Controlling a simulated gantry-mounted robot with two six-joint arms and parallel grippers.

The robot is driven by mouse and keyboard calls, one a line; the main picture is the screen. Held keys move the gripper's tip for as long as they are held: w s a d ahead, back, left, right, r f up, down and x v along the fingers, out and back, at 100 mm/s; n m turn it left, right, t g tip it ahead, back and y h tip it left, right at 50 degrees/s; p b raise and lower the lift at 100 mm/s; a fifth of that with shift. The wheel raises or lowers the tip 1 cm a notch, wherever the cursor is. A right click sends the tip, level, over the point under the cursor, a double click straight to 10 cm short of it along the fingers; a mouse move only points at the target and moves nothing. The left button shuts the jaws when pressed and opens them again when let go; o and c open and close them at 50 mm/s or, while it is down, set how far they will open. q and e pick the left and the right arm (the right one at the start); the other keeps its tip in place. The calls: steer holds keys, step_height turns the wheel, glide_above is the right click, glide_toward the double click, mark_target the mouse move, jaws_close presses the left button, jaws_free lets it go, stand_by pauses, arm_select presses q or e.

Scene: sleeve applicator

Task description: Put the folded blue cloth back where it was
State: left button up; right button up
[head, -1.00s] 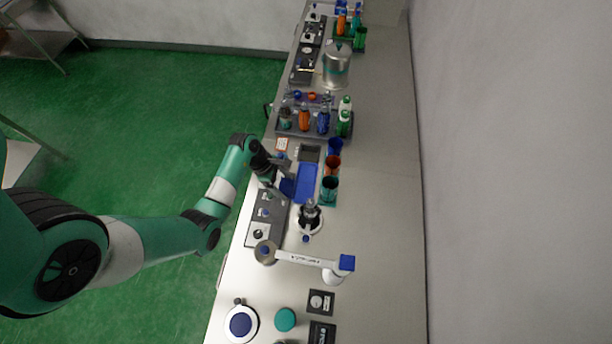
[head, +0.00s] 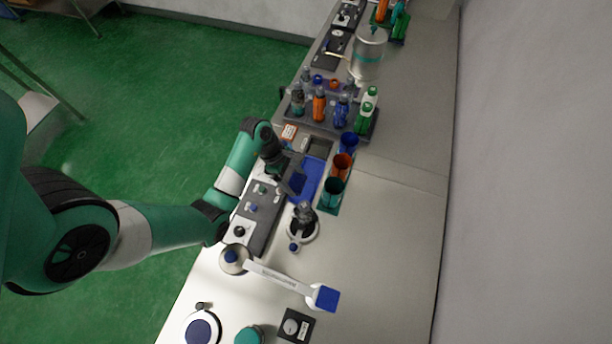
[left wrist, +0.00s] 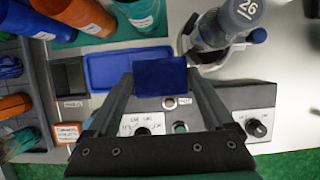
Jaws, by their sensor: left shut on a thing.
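The folded blue cloth (left wrist: 160,77) is dark blue and sits between the fingertips of my left gripper (left wrist: 158,84) in the left wrist view. My left gripper is shut on it. In the head view the cloth (head: 296,183) is seen at the end of my left gripper (head: 289,174), beside and partly over the blue tray (head: 312,172). In the left wrist view the tray (left wrist: 104,72) lies just left of the cloth, and its right part is hidden. The cloth appears held above the counter; its exact height is unclear. My right gripper is not in view.
Below the gripper is a grey control panel (left wrist: 260,125) with knobs. A gripped-looking device marked 26 (left wrist: 225,25) stands close at right. Cups (head: 341,165) stand beyond the tray. A rack of bottles (head: 330,122) is farther along. The right of the counter is clear.

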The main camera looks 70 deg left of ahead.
arm_select(q)
steer(key=b, duration=0.4)
glide_above(310, 182)
steer(key=s, duration=0.2)
steer(key=f, duration=0.6)
steer(key=shift+w+a+f, duration=0.15)
steer(key=shift+a+f, duration=0.05)
steer(key=shift+a, duration=0.15)
steer(key=shift+w+a, duration=0.15)
steer(key=shift+w+f+b, duration=0.1)
steer(key=shift+f+b, duration=0.55)
steer(key=shift+f, duration=1.15)
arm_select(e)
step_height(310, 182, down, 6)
arm_select(q)
steer(key=shift+f, duration=0.1)
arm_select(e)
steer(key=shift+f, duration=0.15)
arm_select(q)
steer(key=o, duration=1.1)
steer(key=p+v, duration=0.4)
steer(key=v, duration=0.8)
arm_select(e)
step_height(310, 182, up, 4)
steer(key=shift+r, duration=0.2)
arm_select(q)
steer(key=shift+w, duration=0.1)
